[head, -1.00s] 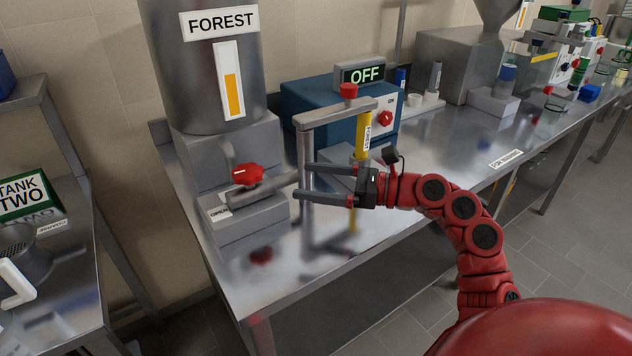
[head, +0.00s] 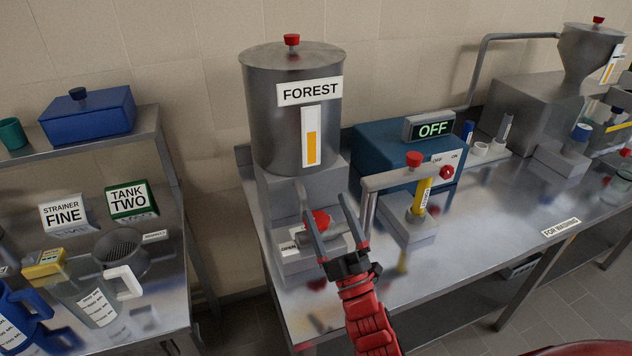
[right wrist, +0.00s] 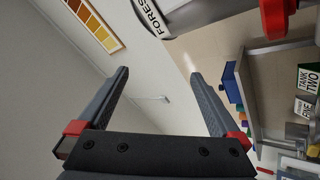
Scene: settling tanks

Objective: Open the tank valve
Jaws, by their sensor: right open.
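The steel tank marked FOREST (head: 262,125) stands on a grey block at the back of the steel bench. A red-knobbed valve (head: 319,218) sits on the pipe at its foot, with a small OPEN label (head: 289,247) beside it. My right gripper (head: 325,206) is open, its fingers pointing away from me, on either side of the red knob in the picture. I cannot tell whether they touch it. In the right wrist view the gripper (right wrist: 160,73) is empty between its fingers, and a red part (right wrist: 278,15) shows at top right. My left gripper is not in view.
A blue box reading OFF (head: 377,155) and a stand with a yellow cylinder (head: 422,196) are to the right of the valve. On the left table are jugs (head: 100,300), a strainer (head: 122,250) and a TANK TWO sign (head: 132,200).

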